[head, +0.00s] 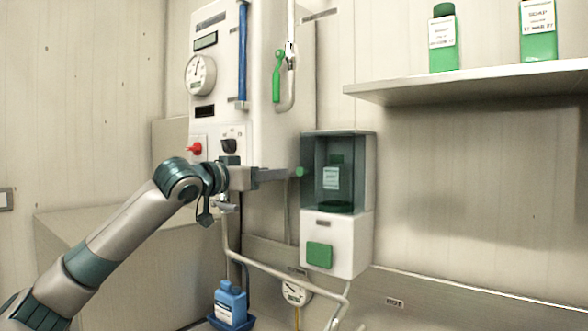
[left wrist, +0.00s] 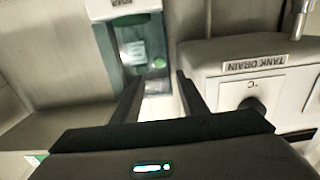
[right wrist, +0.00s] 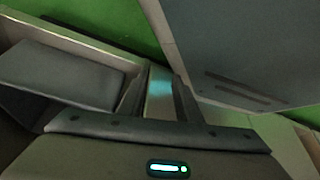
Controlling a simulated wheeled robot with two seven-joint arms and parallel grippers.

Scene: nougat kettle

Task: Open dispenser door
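The dispenser (head: 337,240) is a white wall box with a green square button on its lower front. Its dark see-through door (head: 318,188) looks closed, with a bottle with a green cap visible behind it.
A control panel (head: 215,70) with a gauge and red knob is left of the dispenser. A shelf (head: 470,80) with green bottles is at upper right. Pipes and a small gauge (head: 296,292) run below. A blue bottle (head: 230,304) stands low down.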

